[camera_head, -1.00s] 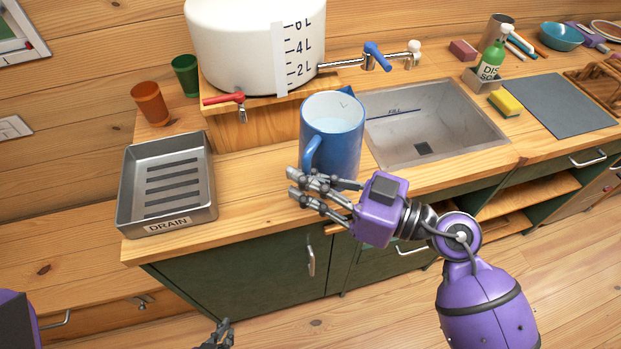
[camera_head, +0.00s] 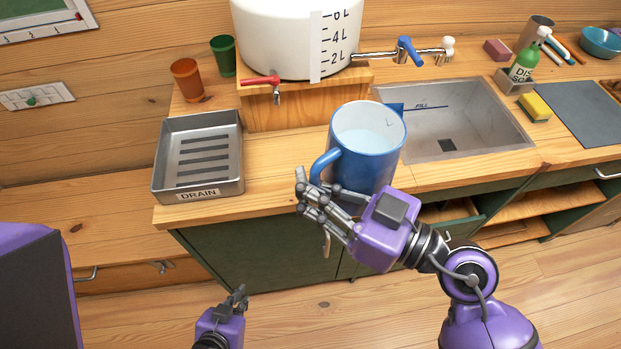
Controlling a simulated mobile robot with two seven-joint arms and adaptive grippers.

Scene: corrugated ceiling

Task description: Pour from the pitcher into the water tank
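The blue pitcher (camera_head: 372,170) is upright or nearly so in front of the sink, with pale liquid inside. Its handle (camera_head: 322,163) points left and its spout points to the back right. My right gripper (camera_head: 318,200) is shut around the lower part of the handle. The white water tank (camera_head: 285,40) stands behind and to the left on a wooden block, with litre marks on its side; its top is out of view. My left gripper (camera_head: 238,298) is low in front of the cabinet, apart from everything; its finger opening is unclear.
A metal drain tray (camera_head: 237,165) sits left on the counter. The sink (camera_head: 470,125) lies behind and right of the pitcher. A red tap (camera_head: 262,81) and a blue-handled tap (camera_head: 405,47) stick out near the tank. Orange (camera_head: 187,80) and green (camera_head: 223,55) cups stand left of it.

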